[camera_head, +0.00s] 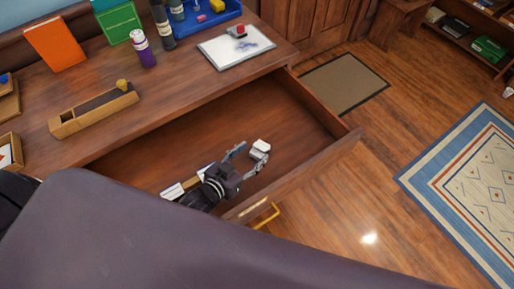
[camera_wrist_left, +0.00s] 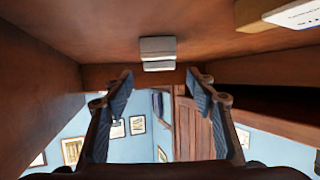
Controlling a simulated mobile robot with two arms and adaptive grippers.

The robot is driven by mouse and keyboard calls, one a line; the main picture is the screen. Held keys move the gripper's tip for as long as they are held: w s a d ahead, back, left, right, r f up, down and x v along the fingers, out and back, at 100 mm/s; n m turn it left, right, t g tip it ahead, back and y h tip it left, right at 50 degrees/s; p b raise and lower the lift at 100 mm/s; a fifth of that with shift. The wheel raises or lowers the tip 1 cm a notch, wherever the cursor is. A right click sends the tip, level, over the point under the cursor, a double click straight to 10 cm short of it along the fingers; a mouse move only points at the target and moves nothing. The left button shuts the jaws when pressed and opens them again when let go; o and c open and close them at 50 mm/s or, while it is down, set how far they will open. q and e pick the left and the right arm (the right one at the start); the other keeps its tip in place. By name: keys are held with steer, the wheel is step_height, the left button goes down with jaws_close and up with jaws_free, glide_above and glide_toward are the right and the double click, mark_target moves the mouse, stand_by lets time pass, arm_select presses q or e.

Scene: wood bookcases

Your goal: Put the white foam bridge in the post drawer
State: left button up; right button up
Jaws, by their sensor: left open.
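The post drawer (camera_head: 290,112) is pulled open under the desk top. The white foam bridge (camera_head: 260,146) is inside it, just past the fingertips of my left gripper (camera_head: 248,157). In the left wrist view the bridge (camera_wrist_left: 158,47) appears to rest against the drawer's wood floor, clear of both fingers. My left gripper (camera_wrist_left: 159,80) is open and empty, reaching low into the drawer. My right gripper is not in view.
Pale envelopes or cards (camera_head: 174,190) lie in the drawer beside my left wrist. The drawer front (camera_head: 300,180) has a yellow handle (camera_head: 265,216).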

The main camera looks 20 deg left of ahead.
arm_select(q)
steer(key=shift+v, duration=1.05)
